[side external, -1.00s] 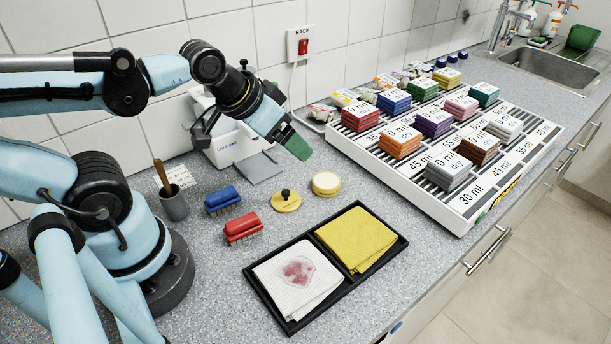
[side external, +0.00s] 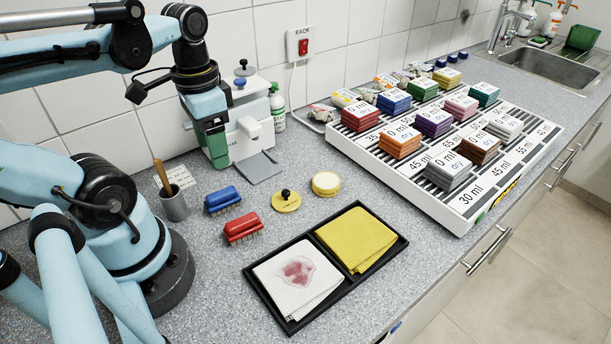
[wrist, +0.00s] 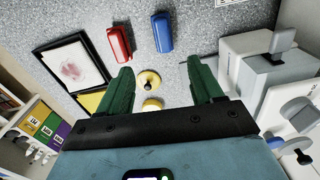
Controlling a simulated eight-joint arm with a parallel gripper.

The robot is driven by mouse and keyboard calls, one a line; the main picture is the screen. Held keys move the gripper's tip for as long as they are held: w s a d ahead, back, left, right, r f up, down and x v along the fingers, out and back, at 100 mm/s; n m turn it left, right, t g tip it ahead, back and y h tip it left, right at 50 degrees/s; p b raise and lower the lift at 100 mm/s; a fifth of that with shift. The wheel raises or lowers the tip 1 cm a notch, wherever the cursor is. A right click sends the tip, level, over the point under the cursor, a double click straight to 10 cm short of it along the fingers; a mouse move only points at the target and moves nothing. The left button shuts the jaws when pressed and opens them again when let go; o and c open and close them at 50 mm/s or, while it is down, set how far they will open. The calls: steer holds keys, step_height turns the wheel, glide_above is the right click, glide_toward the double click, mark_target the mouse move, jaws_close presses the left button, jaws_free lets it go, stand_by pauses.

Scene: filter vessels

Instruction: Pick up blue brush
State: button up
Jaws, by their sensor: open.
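The blue brush (side external: 223,201) lies on the grey counter, bristles down, just behind the red brush (side external: 243,227). In the wrist view the blue brush (wrist: 162,32) is at the top middle, beyond the fingertips, with the red brush (wrist: 119,43) to its left. My gripper (side external: 215,163) has green fingers pointing down and is in the air above and behind the blue brush, in front of the white device. In the wrist view my gripper (wrist: 158,75) is open, with nothing held between the fingers.
A yellow lid with a black knob (side external: 286,201) and a round yellow-rimmed jar (side external: 326,184) stand right of the brushes. A grey cup (side external: 174,205) stands left. A black tray (side external: 335,287) with two cloths lies in front. The white device (side external: 245,135) stands close to my gripper.

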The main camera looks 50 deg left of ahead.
glide_above(221, 193)
steer(key=shift+w+d+f, duration=0.1)
steer(key=shift+f, duration=1.6)
steer(key=shift+d+f, duration=0.1)
steer(key=shift+f, duration=1.6)
steer(key=shift+a+f, duration=0.2)
steer(key=shift+f, duration=0.6)
steer(key=shift+a+f, duration=0.15)
steer(key=shift+f, duration=1.65)
steer(key=c, duration=1.2)
